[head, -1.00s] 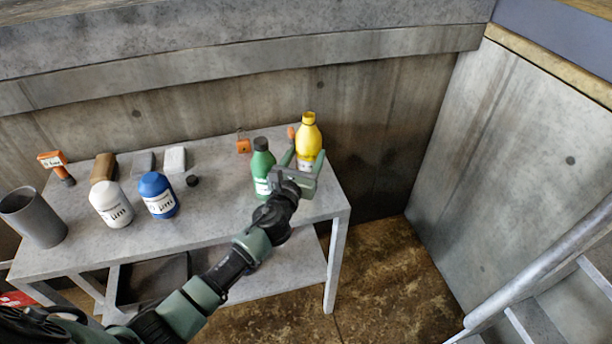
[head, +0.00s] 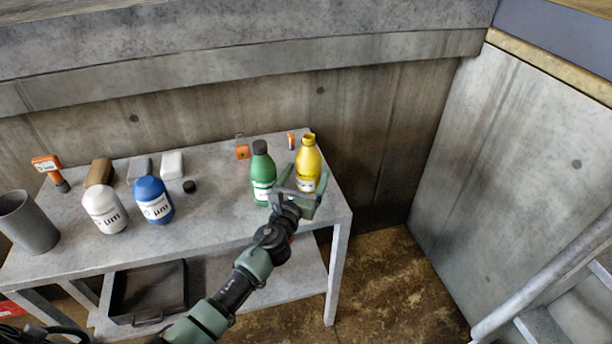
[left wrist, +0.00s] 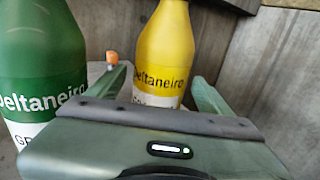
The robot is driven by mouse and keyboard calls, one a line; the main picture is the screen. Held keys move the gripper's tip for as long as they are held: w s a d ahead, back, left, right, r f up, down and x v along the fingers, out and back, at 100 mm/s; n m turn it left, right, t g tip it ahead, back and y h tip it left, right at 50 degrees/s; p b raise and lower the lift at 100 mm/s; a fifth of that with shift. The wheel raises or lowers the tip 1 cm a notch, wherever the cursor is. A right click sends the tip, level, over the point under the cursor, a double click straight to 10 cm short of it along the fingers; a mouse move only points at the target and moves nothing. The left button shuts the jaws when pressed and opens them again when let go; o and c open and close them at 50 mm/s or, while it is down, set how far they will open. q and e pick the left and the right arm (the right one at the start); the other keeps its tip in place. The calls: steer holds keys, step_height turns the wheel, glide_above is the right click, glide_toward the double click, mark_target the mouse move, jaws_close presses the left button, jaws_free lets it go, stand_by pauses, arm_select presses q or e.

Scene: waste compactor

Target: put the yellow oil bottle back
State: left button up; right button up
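The yellow oil bottle (head: 308,165) is upright at the right end of the grey table, to the right of the green bottle (head: 262,172). My left gripper (head: 307,175) has one finger on each side of the yellow bottle. In the left wrist view, the yellow bottle (left wrist: 165,60) is between the fingertips, which appear to touch its sides. The bottle's base is partly hidden by the gripper; it looks at or very near the tabletop. The green bottle (left wrist: 45,60) is close on the left in that view. My right gripper is not in view.
The grey table (head: 225,210) also holds a blue bottle (head: 152,200), a white bottle (head: 104,209), a grey cup (head: 28,222), an orange-handled tool (head: 48,170) and an orange padlock (head: 242,152). A concrete wall stands behind; a metal railing (head: 550,275) is at right.

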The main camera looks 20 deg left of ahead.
arm_select(q)
steer(key=shift+r, duration=0.15)
steer(key=s, duration=1.2)
